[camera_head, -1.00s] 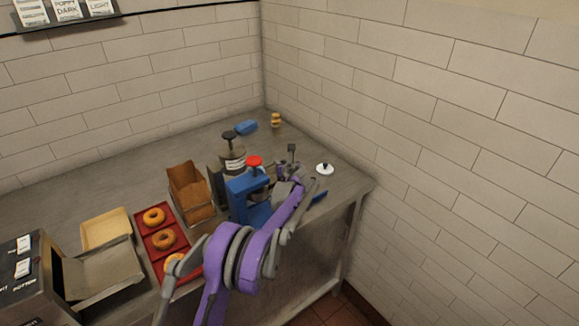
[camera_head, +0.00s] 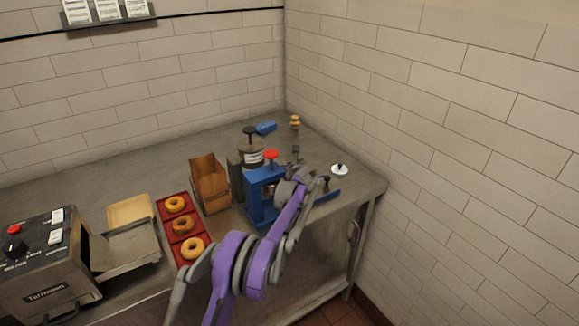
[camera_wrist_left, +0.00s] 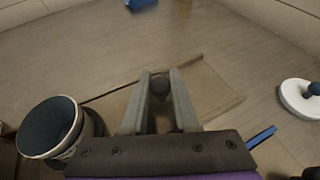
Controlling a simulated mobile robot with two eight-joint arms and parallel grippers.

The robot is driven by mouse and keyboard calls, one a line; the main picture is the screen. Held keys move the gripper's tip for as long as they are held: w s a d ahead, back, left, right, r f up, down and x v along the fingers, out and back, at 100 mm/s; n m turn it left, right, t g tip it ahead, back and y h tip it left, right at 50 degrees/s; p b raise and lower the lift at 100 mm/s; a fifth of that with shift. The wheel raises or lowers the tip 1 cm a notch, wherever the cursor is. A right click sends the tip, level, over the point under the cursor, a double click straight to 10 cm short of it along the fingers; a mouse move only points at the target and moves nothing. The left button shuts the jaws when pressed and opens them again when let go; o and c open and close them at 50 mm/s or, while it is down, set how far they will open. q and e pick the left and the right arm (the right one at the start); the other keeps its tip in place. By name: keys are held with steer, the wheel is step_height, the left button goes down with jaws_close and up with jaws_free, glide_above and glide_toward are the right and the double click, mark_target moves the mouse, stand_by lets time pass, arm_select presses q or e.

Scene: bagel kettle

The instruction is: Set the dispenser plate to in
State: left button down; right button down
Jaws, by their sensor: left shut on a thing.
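The blue dispenser (camera_head: 260,196) with a red knob on top (camera_head: 271,156) stands on the steel counter. My left gripper (camera_head: 297,170) is close against its right side. In the left wrist view, my left gripper (camera_wrist_left: 160,92) is shut on a small dark round knob (camera_wrist_left: 160,83) between its fingertips. A flat, thin tan plate (camera_wrist_left: 215,92) lies beneath and beyond the fingers; I take it for the dispenser plate, but cannot tell whether the knob is fixed to it. My right gripper is out of view.
A red tray (camera_head: 167,214) holds bagels, near a toaster (camera_head: 45,262). A white lid (camera_head: 340,169) lies right of the gripper, near the counter's edge. A blue block (camera_head: 266,128) is behind.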

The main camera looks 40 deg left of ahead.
arm_select(q)
steer(key=c, duration=0.7)
jaws_free()
steer(key=b+v, duration=0.1)
steer(key=v, duration=1)
steer(key=shift+w, duration=0.1)
